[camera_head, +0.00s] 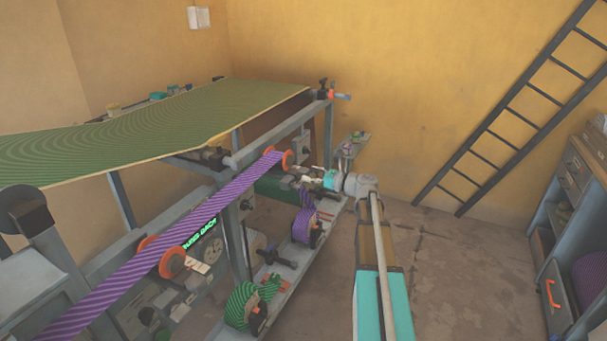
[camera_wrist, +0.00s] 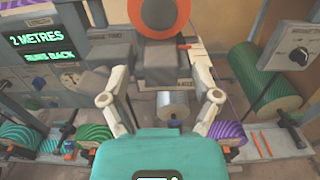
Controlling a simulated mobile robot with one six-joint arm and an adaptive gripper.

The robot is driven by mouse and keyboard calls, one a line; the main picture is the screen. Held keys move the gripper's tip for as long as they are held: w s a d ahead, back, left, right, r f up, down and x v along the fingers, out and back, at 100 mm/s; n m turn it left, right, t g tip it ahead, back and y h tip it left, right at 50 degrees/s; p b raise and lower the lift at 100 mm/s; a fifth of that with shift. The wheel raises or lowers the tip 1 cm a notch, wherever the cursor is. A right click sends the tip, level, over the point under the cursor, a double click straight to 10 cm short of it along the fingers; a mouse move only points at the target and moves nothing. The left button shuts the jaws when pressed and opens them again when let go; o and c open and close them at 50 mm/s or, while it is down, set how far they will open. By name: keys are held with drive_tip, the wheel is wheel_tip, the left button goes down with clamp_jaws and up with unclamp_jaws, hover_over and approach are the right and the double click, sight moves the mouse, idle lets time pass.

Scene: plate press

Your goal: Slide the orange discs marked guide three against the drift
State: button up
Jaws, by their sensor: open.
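I cannot read which is marked guide three. My gripper (camera_head: 299,174) is beside the far disc, apart from it as far as I can tell. In the wrist view, my gripper (camera_wrist: 157,72) is open and empty, with a finger on each side of a grey block. An orange-rimmed disc with a dark centre (camera_wrist: 158,20) is beyond the fingertips, cut off by the top edge.
A green-lettered display (camera_wrist: 42,47) reads "2 METRES" and "RUNS BACK". A wide green sheet (camera_head: 190,120) stretches above the frame. Green and purple striped rolls (camera_wrist: 228,133) sit on a low shelf below my gripper.

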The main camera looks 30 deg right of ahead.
drive_tip(key=shift+x, duration=0.95)
clamp_jaws()
